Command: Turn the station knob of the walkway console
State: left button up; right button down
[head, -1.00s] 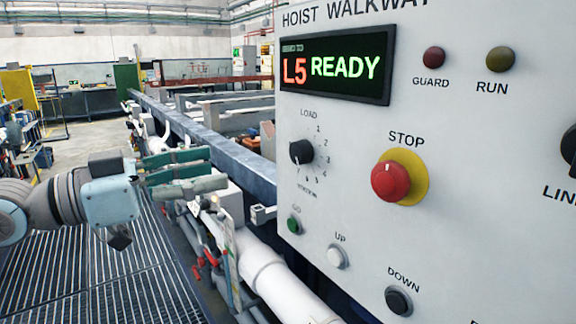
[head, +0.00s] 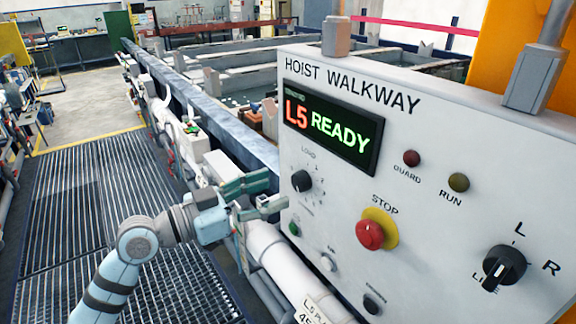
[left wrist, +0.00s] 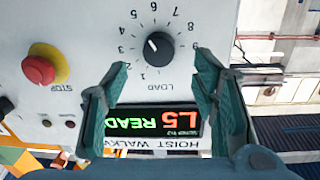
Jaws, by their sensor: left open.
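The station knob (head: 301,181) is a small black dial on the pale HOIST WALKWAY console (head: 440,135), below the display. In the left wrist view, which shows the panel upside down, the knob (left wrist: 158,47) has a white pointer mark, a ring of numbers and the word LOAD. My left gripper (head: 270,190) is open and empty, just left of the panel in the head view. In the left wrist view its green fingers (left wrist: 160,66) stand on either side of the line to the knob, which appears beyond the tips, not gripped. My right gripper is not in view.
The display (head: 333,137) reads L5 READY. A red STOP button (head: 370,234), a green button (head: 294,229), a white button (head: 328,262) and a black L/R selector (head: 504,268) share the panel. A white pipe (head: 272,253) runs below. The grated walkway (head: 95,220) is clear.

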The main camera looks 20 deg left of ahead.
aim_at(296, 182)
pick_arm(q)
jog(key=x, duration=0.5)
jog(key=shift+w+d+p, duration=0.1)
jog(key=shift+d+p, duration=0.05)
jog(key=shift+p, duration=0.15)
jog(key=shift+c, duration=0.2)
jog(key=c, duration=1.1)
jog(key=shift+r+n+p, duration=0.1)
jog(key=shift+n+p, duration=0.45)
jog(key=shift+n, duration=0.75)
jog(key=shift+n+p, duration=0.6)
jog(key=shift+n, duration=1)
